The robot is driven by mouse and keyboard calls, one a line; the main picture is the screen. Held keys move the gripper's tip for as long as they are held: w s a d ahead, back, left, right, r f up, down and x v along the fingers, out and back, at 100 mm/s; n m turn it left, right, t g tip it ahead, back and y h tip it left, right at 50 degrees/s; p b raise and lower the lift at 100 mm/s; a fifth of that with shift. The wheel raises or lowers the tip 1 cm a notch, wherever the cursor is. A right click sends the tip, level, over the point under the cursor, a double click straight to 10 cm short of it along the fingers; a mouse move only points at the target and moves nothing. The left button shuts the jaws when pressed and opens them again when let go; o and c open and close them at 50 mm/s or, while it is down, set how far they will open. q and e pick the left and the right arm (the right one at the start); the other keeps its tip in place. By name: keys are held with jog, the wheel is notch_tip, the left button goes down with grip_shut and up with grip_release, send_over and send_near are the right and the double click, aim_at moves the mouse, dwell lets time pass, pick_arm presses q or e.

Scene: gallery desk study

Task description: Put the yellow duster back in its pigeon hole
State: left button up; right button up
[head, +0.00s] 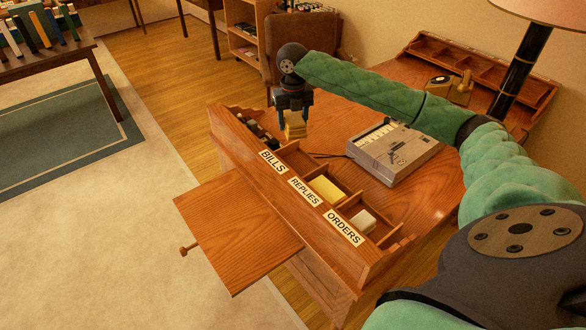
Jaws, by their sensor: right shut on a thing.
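Whether the duster touches the rack is hard to tell. The rack also bears the labels REPLIES (305,192) and ORDERS (343,228). A flat yellow thing (327,188) lies in the compartment by REPLIES. A whitish block (363,221) sits by ORDERS. My left gripper is not in view.
Dark items (258,131) fill the rack's far end. A grey machine with light keys (394,150) stands on the desk (345,122) to the right. A wooden leaf (235,225) juts out front.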

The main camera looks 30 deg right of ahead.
notch_tip(320, 180, down, 3)
jog(key=shift+s+p, duration=0.1)
jog(key=shift+p, duration=0.4)
notch_tip(320, 180, down, 10)
jog(key=p, duration=0.2)
jog(key=shift+r+p, duration=0.1)
jog(key=shift+p, duration=0.3)
jog(key=shift+f+p, duration=0.65)
jog(key=shift+f, duration=1.8)
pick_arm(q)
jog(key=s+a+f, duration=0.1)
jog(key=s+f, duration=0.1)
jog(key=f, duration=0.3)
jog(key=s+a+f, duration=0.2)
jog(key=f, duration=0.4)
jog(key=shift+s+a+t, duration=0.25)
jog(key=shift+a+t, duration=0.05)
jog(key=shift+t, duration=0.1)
pick_arm(e)
jog(key=o, duration=0.7)
jog(key=shift+f, duration=0.1)
